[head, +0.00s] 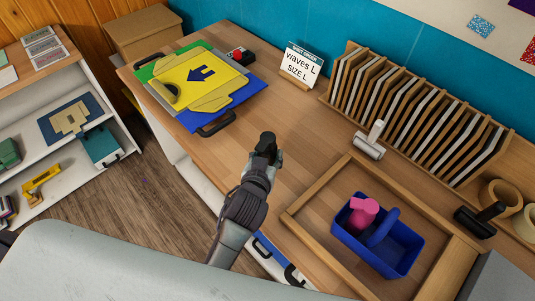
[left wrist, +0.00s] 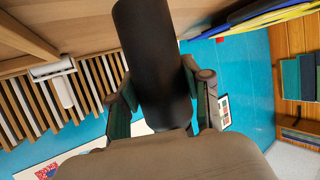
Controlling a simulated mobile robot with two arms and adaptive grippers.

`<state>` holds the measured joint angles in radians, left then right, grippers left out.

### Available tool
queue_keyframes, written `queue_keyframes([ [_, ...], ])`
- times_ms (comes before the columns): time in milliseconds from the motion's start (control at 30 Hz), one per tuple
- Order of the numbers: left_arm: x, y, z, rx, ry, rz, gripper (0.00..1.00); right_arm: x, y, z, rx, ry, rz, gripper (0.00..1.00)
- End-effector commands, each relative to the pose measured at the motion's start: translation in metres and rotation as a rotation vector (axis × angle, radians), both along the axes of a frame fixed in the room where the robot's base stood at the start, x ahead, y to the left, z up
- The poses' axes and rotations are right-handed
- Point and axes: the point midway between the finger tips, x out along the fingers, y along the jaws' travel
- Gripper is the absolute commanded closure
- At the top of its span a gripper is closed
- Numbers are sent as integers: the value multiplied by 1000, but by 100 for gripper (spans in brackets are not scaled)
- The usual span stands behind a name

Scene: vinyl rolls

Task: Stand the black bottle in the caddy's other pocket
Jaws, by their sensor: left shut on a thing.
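The blue caddy (head: 352,243) stands inside a wooden frame at the right of the bench in the head view. A pink bottle (head: 362,212) is in its left pocket; the right pocket, past the handle (head: 383,228), looks empty. My left gripper (head: 266,150) is over the bench, left of the frame and apart from the caddy. In the left wrist view the black bottle (left wrist: 155,65) is between the fingers of my left gripper (left wrist: 163,95), which is shut on it. In the head view the bottle is hard to tell from the dark gripper. My right gripper is out of view.
The wooden frame (head: 312,193) has raised edges around the caddy. A roller (head: 369,141), a slotted rack (head: 410,110) and a sign (head: 301,66) stand behind. A stack of coloured folders (head: 205,82) lies at the left. The bench between is clear.

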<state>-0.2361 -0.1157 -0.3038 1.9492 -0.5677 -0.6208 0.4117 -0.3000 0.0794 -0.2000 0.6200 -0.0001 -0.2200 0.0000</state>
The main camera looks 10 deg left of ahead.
Motion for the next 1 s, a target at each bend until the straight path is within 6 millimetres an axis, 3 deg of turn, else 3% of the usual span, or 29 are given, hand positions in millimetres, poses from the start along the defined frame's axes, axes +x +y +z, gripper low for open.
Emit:
queue_keyframes([
  [1000,0,0,-18,-1,-2,0,100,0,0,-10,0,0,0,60],
])
